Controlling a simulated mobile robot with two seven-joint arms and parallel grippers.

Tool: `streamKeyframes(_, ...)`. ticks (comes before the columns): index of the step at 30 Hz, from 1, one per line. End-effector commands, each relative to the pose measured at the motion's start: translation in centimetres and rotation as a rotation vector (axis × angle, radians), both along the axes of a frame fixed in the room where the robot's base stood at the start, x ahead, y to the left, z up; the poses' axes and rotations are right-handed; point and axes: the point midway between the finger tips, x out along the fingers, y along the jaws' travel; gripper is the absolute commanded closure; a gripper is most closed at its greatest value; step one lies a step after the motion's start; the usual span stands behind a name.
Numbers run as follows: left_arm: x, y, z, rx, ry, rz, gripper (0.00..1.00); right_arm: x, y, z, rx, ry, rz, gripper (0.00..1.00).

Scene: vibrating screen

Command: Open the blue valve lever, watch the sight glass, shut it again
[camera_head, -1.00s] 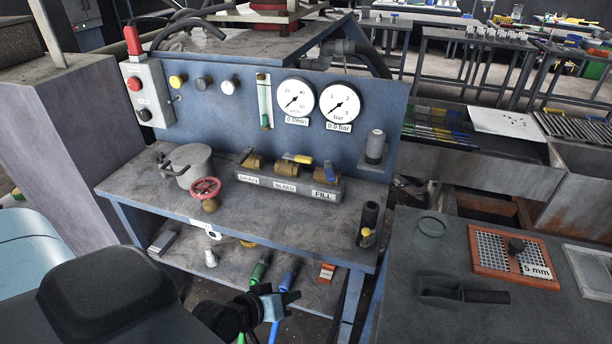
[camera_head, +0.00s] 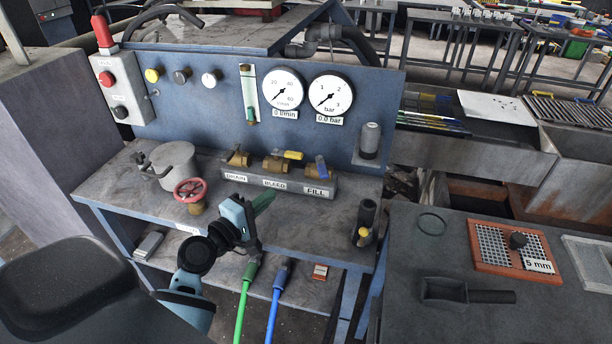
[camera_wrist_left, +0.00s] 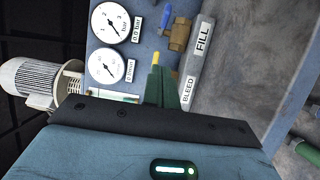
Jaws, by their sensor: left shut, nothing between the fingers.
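The blue valve lever (camera_head: 321,167) sits on the brass FILL valve at the right end of the labelled manifold (camera_head: 285,183). It also shows in the left wrist view (camera_wrist_left: 165,17). The sight glass (camera_head: 250,90) is a narrow upright tube on the blue panel, with green at its bottom end. My left gripper (camera_head: 264,203) has green fingers and is shut and empty. It is above the bench's front part, in front of the manifold and left of the blue lever, apart from it. In the left wrist view the shut fingers (camera_wrist_left: 160,85) point toward the BLEED valve. My right gripper is not in view.
The yellow BLEED lever (camera_head: 290,155) is beside the blue lever. Gauges read 0 l/min (camera_head: 282,89) and 0.0 bar (camera_head: 331,94). A red handwheel (camera_head: 190,190) and grey pot (camera_head: 174,165) stand left; a dark cylinder (camera_head: 366,219) stands right. Green (camera_head: 244,300) and blue (camera_head: 273,310) hoses hang in front.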

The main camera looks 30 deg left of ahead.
Motion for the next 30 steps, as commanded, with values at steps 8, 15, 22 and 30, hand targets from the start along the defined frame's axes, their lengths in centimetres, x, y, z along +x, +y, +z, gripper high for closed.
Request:
streamKeyframes(8,4.8,-0.7,0.4,-0.001,-0.004,-0.002,1.00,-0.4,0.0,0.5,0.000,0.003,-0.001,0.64)
streamKeyframes(15,9.0,-1.3,0.2,0.000,-0.002,-0.002,1.00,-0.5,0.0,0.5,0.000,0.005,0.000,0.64)
streamKeyframes(22,10.8,-3.7,0.2,0.001,-0.002,-0.001,1.00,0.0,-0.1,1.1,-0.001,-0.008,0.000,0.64)
streamKeyframes(30,11.4,-4.5,0.1,0.003,0.000,-0.002,1.00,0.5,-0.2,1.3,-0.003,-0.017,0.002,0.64)
